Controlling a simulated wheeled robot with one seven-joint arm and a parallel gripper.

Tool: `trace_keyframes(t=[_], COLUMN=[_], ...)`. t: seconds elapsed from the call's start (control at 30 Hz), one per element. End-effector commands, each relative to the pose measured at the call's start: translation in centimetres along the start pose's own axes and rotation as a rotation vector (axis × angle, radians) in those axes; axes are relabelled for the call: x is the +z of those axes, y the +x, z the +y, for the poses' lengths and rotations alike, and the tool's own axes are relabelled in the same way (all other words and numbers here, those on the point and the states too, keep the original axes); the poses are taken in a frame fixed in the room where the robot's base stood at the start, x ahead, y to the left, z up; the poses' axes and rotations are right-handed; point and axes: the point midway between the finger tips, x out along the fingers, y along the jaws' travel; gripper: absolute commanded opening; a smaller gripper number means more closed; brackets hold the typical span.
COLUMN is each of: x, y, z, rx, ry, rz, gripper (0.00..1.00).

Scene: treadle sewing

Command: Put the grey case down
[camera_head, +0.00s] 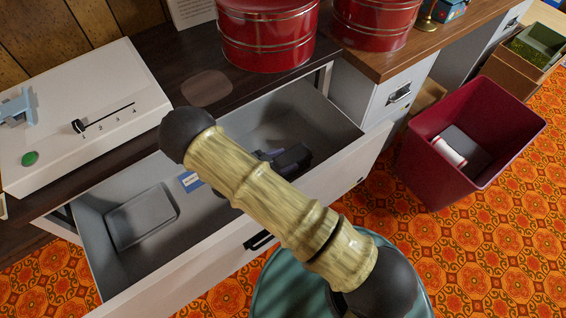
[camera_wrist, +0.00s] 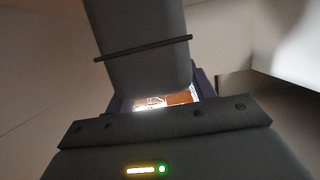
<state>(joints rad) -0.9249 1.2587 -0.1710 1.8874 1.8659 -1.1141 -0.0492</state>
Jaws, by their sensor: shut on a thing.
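The grey case (camera_wrist: 145,45) shows in the wrist view as a grey block with rounded corners and a thin black band across it. My gripper (camera_head: 284,157) reaches down into the open drawer (camera_head: 92,243) and is shut on the case, with dark purple parts on both sides of it. In the head view my arm covers most of the gripper, and the held case cannot be made out clearly. I cannot tell whether the case touches the drawer floor.
A flat grey rounded box (camera_head: 141,217) lies in the drawer's left part. A blue card (camera_head: 190,181) lies near its middle. A white device (camera_head: 80,110) and red tins (camera_head: 266,35) stand on top. A dark red bin (camera_head: 425,165) stands to the right.

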Motion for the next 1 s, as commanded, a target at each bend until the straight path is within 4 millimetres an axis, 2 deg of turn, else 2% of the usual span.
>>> trace_keyframes(t=[0.03,0.1,0.47,0.5,0.6,1.0], x=[0.81,1.20,1.48,1.56,1.49,1.12], y=[0.29,0.44,0.51,0.50,0.47,0.16], z=[0.01,0.01,0.00,0.00,-0.01,-0.03], rx=[0.000,0.000,0.000,0.000,0.000,-0.001], ry=[-0.001,0.000,0.001,0.000,0.000,0.001], rz=[0.003,0.003,0.002,0.000,0.000,0.000], gripper=[0.08,0.08,0.08,0.56,0.76,0.76])
